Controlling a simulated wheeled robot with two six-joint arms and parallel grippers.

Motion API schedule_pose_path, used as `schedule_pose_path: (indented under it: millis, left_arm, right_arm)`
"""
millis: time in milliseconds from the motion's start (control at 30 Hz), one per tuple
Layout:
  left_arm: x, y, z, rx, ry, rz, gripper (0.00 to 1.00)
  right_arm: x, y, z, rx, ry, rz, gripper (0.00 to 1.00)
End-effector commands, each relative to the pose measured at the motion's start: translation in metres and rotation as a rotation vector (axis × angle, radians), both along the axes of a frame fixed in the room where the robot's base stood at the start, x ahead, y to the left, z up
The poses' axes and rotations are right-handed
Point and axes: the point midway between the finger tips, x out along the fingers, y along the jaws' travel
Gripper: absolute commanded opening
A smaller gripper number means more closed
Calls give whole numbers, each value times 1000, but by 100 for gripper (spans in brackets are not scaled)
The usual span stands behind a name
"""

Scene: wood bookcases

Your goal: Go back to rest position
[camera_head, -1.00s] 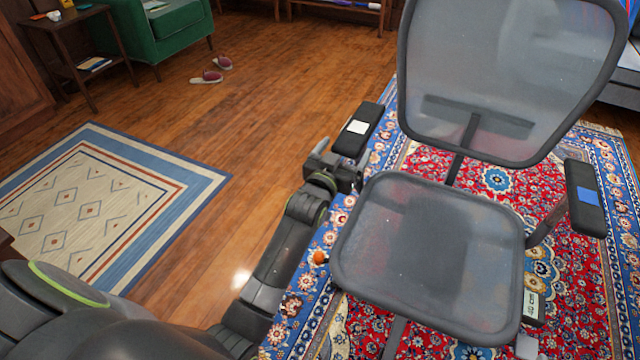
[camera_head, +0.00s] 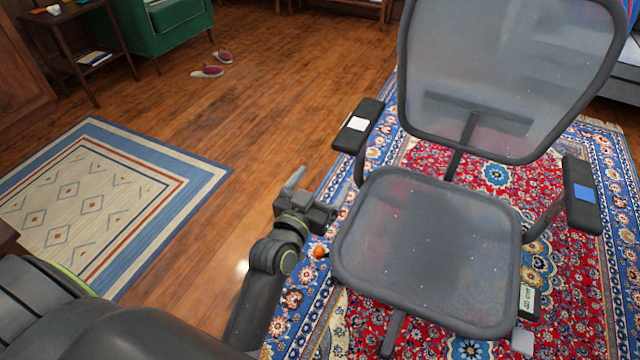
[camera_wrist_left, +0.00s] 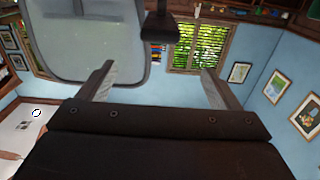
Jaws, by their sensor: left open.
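My left gripper (camera_head: 318,196) is to the left of the office chair's seat (camera_head: 428,250), below and in front of its left armrest (camera_head: 360,126). It holds nothing. In the left wrist view the two fingers of my left gripper (camera_wrist_left: 157,84) stand wide apart with empty space between them. The chair's mesh backrest (camera_wrist_left: 85,40) shows beyond them at upper left. A white sticker lies on the left armrest. My right gripper is not seen in either view.
The right armrest (camera_head: 582,195) carries a blue sticker. The chair stands on a red and blue rug (camera_head: 600,270). A small orange ball-like object (camera_head: 319,252) is beside the seat. A beige rug (camera_head: 95,200) lies at left, with bare wood floor (camera_head: 265,120) between. Slippers (camera_head: 208,71) lie farther back.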

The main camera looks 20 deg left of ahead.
Motion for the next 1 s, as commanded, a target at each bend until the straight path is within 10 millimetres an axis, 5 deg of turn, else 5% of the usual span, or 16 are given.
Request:
schedule_pose_path:
  millis: [633, 767, 1000]
  left_arm:
    - [-9, 2, -6, -2, 30, -4, 85]
    - [-40, 11, -34, -19, 173, -21, 85]
    - [-141, 31, -92, -80, 572, -29, 85]
  right_arm:
    - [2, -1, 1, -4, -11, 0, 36]
    - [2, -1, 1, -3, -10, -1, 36]
    - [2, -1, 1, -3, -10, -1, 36]
